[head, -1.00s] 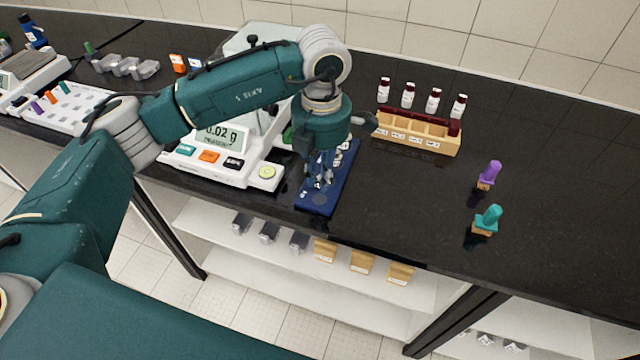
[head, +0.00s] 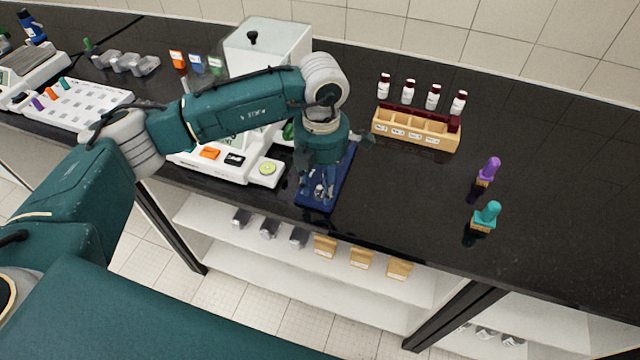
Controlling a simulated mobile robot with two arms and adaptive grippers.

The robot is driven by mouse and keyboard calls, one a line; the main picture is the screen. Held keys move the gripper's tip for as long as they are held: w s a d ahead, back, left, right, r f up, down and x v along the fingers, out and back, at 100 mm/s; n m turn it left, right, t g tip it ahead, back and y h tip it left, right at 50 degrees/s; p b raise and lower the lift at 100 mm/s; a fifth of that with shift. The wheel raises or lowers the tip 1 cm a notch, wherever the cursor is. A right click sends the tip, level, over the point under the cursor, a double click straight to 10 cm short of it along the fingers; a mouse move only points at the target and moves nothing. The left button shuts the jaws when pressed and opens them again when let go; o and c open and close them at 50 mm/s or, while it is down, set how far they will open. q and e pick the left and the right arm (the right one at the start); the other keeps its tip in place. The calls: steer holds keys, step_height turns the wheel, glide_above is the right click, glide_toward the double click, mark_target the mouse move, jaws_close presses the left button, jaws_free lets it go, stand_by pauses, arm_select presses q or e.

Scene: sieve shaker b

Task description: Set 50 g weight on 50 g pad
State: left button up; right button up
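My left gripper (head: 318,188) points down over the blue tray (head: 342,178), near its front end. A small silver piece (head: 319,191), which may be the 50 g weight, shows between or just behind the fingers. I cannot tell whether the fingers are shut on it. The gripper and wrist hide much of the tray, and I cannot make out the 50 g pad or any markings. My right gripper is not in view.
A white balance (head: 262,172) stands left of the tray, partly behind my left arm. A wooden rack (head: 415,133) is behind right, with several capped vials (head: 433,97) beyond it. Purple (head: 488,170) and teal (head: 487,215) handled stamps stand right. The counter between is clear.

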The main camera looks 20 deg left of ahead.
mark_target(320, 188)
arm_select(q)
steer(key=shift+r, duration=0.1)
steer(key=shift+r, duration=0.2)
step_height(320, 188, up, 12)
steer(key=b, duration=0.3)
steer(key=shift+f, duration=0.2)
